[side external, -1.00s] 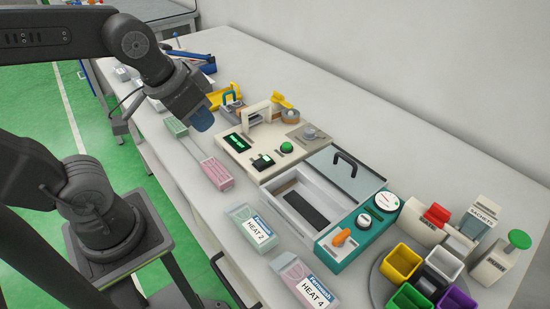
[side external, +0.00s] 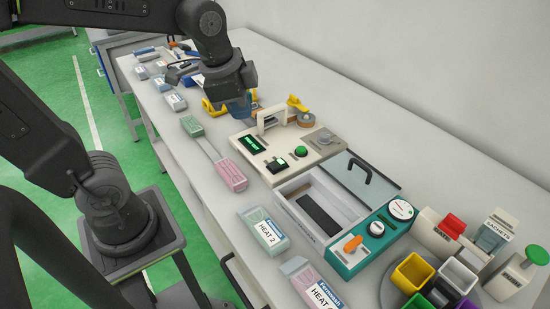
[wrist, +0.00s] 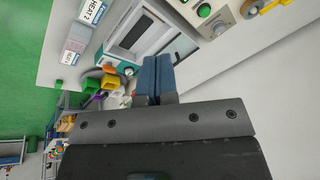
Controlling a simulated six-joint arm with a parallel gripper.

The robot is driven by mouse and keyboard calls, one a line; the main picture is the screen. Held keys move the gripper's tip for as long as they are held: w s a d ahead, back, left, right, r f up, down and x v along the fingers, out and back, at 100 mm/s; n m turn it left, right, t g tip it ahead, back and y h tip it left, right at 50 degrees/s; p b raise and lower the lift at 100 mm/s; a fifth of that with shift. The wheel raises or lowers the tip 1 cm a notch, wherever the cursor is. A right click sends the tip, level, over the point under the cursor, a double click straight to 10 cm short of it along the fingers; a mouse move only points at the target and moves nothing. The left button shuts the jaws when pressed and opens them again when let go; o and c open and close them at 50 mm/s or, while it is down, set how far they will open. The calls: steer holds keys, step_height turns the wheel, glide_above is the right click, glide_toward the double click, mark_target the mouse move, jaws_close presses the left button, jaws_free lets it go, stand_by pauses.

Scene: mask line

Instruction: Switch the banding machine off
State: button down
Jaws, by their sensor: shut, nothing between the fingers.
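The banding machine (side external: 318,152) is a beige box in the middle of the bench in the side view, with an arch and a tape roll at its back. Its front carries a lit green display (side external: 252,144), a black rocker switch (side external: 277,165) that shows green, a round green button (side external: 301,152) and a grey knob. Part of the machine shows at the top of the wrist view (wrist: 222,18). My gripper (side external: 241,110) has blue fingers, shut and empty, above the bench at the machine's back left and apart from its panel. The closed fingers also show in the wrist view (wrist: 155,78).
Pink and green packs (side external: 231,175) and a HEAT 2 pack (side external: 264,230) lie along the front. A yellow holder (side external: 212,108) is near my gripper. Colored bins (side external: 411,272) stand far right.

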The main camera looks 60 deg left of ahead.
mark_target(274, 166)
steer(key=w+a+f+m+g, duration=0.3)
steer(key=w+f+m, duration=0.3)
steer(key=w+m, duration=0.4)
steer(key=shift+a+f+m, duration=0.35)
steer(key=shift+f+m, duration=0.05)
steer(key=shift+w, duration=0.1)
step_height(274, 166, down, 14)
steer(key=shift+f, duration=0.1)
steer(key=shift+f, duration=0.25)
stand_by(0.4)
